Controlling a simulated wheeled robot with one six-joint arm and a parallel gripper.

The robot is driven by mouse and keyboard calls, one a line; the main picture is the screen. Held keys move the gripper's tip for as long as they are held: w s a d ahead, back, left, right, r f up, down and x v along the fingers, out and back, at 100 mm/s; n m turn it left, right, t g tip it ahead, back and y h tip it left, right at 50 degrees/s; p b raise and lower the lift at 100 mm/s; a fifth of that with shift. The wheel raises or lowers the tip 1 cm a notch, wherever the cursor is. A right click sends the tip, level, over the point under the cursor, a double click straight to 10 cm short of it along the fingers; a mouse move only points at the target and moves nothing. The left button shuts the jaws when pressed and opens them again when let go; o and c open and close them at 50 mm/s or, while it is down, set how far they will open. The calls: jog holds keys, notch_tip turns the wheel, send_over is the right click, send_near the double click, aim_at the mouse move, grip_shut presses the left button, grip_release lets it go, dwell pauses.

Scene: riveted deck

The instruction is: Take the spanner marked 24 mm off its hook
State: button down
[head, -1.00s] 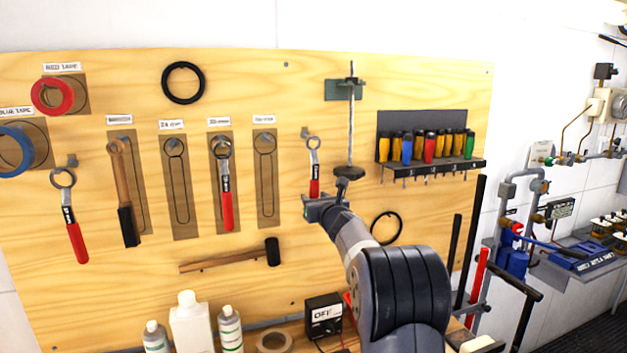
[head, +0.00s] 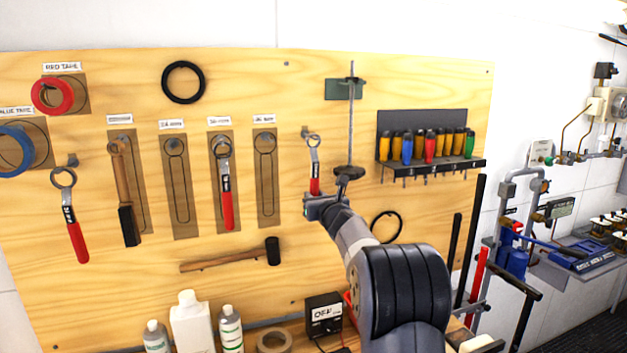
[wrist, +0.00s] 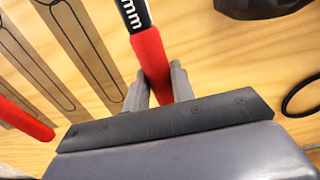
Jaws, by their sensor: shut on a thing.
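A red-handled spanner (head: 314,165) hangs by its ring on a hook at the right of the row of tool outlines. My gripper (head: 318,199) is at the lower end of its handle. In the wrist view the two fingers of my gripper (wrist: 158,88) are shut on the red handle (wrist: 152,62), one on each side. The black band above shows "mm"; its number is cut off. Two similar spanners hang further left: one on an outlined board (head: 225,185), one on a hook near the left edge (head: 72,215). The outlined slot labelled 24 mm (head: 180,190) is empty.
A hammer (head: 122,190) hangs on the pegboard (head: 330,80), and another hammer (head: 235,255) lies across it lower down. A screwdriver rack (head: 430,160) is right of my gripper. A stand with a thin rod (head: 351,115) is close beside it. Bottles (head: 190,325) stand below.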

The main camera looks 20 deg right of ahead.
jog(key=shift+r, duration=0.5)
jog(key=shift+s, duration=0.1)
jog(key=s+b, duration=0.3)
jog(key=s, duration=0.4)
jog(key=shift+s+r, duration=0.15)
dwell(0.9)
jog(key=shift+s, duration=0.1)
jog(key=s+b, duration=0.2)
jog(key=s, duration=0.6)
jog(key=shift+w, duration=0.1)
dwell(0.4)
